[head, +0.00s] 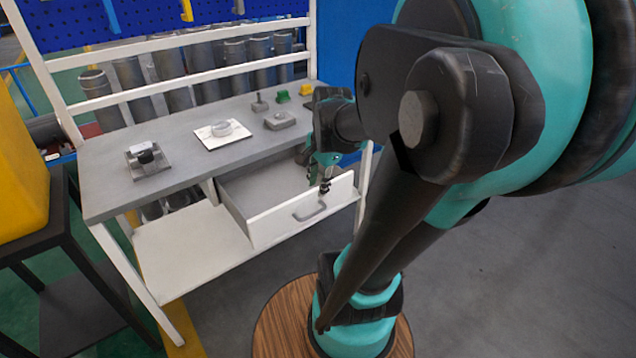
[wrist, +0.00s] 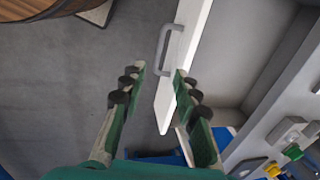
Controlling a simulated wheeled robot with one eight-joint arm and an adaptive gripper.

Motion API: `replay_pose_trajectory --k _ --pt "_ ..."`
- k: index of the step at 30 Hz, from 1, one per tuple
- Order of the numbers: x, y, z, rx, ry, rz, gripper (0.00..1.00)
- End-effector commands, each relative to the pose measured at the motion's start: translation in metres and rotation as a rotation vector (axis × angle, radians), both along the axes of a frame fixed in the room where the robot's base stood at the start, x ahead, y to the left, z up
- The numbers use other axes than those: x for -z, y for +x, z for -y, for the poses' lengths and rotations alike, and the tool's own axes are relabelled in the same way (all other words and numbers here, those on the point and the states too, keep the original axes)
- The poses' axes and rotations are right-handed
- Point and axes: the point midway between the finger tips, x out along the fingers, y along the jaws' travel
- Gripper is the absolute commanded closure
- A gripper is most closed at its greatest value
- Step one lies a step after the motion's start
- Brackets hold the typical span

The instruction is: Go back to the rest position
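My gripper (head: 322,178) is in front of the workbench, above the right part of the open drawer (head: 272,232) in the head view. In the wrist view my gripper (wrist: 156,88) has its two green fingers spread apart, with nothing between the tips but floor and the end of the white drawer front. The drawer handle (wrist: 168,50) shows ahead of the fingers in the wrist view, apart from them. The drawer is pulled out, and its visible inside looks empty.
A black stand with a yellow box (head: 18,170) is at the left. Open floor lies at the right.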

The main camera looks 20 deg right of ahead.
Motion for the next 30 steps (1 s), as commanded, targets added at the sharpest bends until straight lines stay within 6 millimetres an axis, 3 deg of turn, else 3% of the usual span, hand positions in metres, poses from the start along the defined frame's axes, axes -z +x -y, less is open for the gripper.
replay_pose_trajectory --k 17,20,30 --pt "0.005 -0.003 -0.003 -0.062 -0.017 0.012 0.69" --pt "0.018 -0.008 -0.009 -0.218 -0.060 0.042 0.69" --pt "0.073 -0.037 -0.033 -0.977 -0.309 0.170 0.69"
